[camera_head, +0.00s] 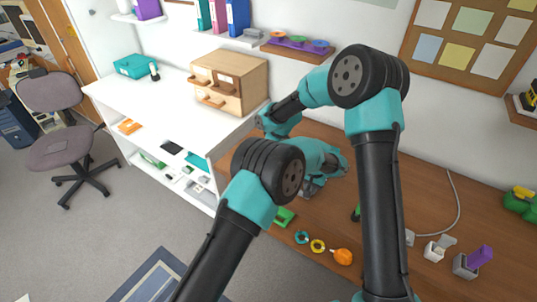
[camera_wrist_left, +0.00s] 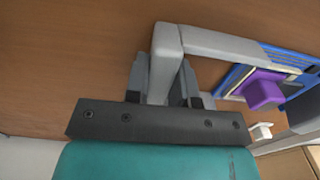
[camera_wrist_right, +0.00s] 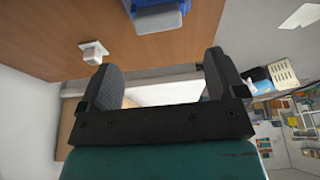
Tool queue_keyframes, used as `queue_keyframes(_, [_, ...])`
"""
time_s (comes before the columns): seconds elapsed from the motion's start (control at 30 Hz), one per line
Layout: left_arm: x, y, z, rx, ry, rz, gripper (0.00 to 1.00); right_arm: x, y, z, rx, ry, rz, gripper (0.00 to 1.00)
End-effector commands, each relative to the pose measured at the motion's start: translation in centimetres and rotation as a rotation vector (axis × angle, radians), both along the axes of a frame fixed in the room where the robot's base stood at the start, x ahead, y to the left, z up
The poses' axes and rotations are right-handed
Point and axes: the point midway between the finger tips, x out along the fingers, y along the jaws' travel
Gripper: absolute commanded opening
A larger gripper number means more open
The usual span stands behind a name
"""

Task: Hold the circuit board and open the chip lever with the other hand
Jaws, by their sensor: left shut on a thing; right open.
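In the left wrist view my left gripper (camera_wrist_left: 160,78) is shut on one end of a grey angled bar (camera_wrist_left: 215,43). The bar reaches right toward a blue circuit board (camera_wrist_left: 291,58) with a purple block (camera_wrist_left: 263,88) on it. The board is cut off by the picture's edge. In the head view my left gripper (camera_head: 311,187) is low over the table, and my arms hide the board. My right gripper (camera_wrist_right: 162,72) is open and empty in the right wrist view. A blue and grey object (camera_wrist_right: 158,16) lies beyond its fingers, apart from them. I cannot make out the chip lever.
The brown table (camera_head: 415,165) holds a row of small items along its front, including an orange one (camera_head: 342,257) and a purple block in a grey holder (camera_head: 473,262). A white shelf unit (camera_head: 190,120) with a wooden drawer box (camera_head: 235,85) stands left.

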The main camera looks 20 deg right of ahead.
Motion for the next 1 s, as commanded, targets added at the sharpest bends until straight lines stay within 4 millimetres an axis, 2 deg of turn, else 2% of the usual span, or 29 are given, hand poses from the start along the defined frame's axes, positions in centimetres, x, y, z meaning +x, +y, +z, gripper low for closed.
queue_keyframes(0.1, [0.0, 0.0, 0.0, 0.0, 0.0, 0.0, 0.0, -0.1, -0.1, -1.8, 0.031, -0.032, -0.002, 0.89])
queue_keyframes(0.2, [0.0, 0.0, 0.0, 0.0, 0.0, 0.0, 0.0, 0.0, 0.0, -2.7, 0.048, -0.055, -0.004, 0.89])
queue_keyframes(0.73, [0.0, 0.0, 0.0, 0.0, 0.0, 0.0, 0.0, 0.2, 0.1, -3.6, 0.053, -0.064, -0.004, 0.89])
queue_keyframes(1.0, [0.0, 0.0, 0.0, 0.0, 0.0, 0.0, 0.0, 1.2, 1.0, -6.7, 0.052, -0.063, -0.005, 0.89])
